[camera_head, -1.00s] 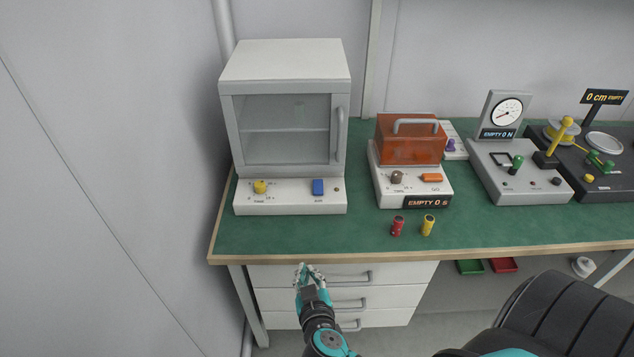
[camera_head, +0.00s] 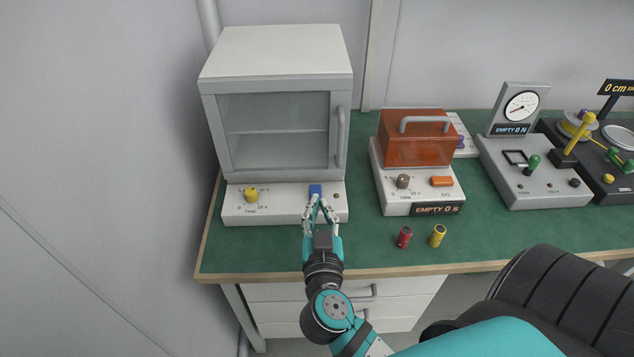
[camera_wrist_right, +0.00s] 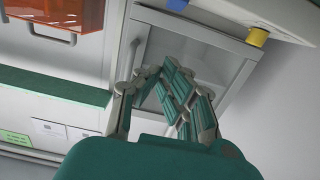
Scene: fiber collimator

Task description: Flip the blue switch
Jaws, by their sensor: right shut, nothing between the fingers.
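The blue switch (camera_head: 315,189) is on the white front panel of the glass-doored cabinet, right of the yellow knob. In the wrist view the blue switch (camera_wrist_right: 177,4) shows at the top edge, partly cut off. My right gripper (camera_head: 319,199) is shut and empty, its fingertips just in front of the switch and covering its lower part. Whether they touch it I cannot tell. In the wrist view the gripper (camera_wrist_right: 170,75) appears below the switch. Which way the switch is set I cannot make out. My left gripper is not in view.
The cabinet (camera_head: 275,55) stands above the panel; its yellow knob (camera_head: 251,195) is left of the switch. To the right are an orange-covered device (camera_head: 415,140), a red cylinder (camera_head: 404,237) and a yellow cylinder (camera_head: 438,236). The green bench top (camera_head: 285,260) is clear in front.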

